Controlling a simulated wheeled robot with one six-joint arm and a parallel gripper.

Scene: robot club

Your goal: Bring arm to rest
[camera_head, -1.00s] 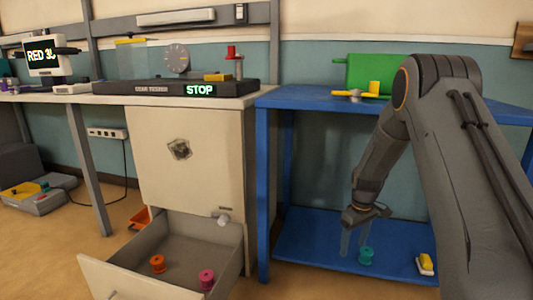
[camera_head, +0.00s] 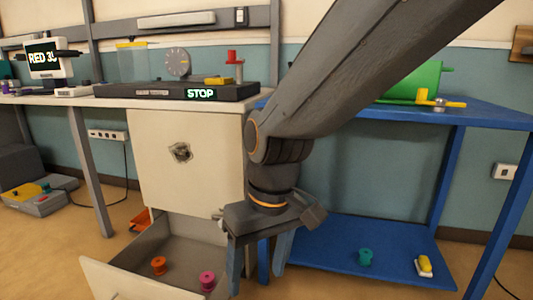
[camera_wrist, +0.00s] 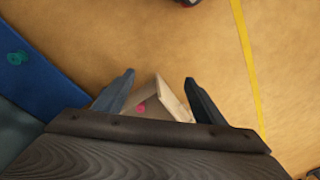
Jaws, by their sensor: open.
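My gripper (camera_head: 258,262) points down in the head view, in front of the open drawer's right side and the blue bench's left leg. Its two fingers are spread with nothing between them. In the wrist view my gripper (camera_wrist: 158,88) is also open, above the floor. The drawer corner and a pink spool (camera_wrist: 141,108) show between and below its fingers.
The open drawer (camera_head: 120,280) holds an orange spool (camera_head: 158,265) and a pink spool (camera_head: 207,281). The blue shelf (camera_head: 330,262) bears a teal spool (camera_head: 365,257) and a yellow-white block (camera_head: 424,266). Floor at right is clear.

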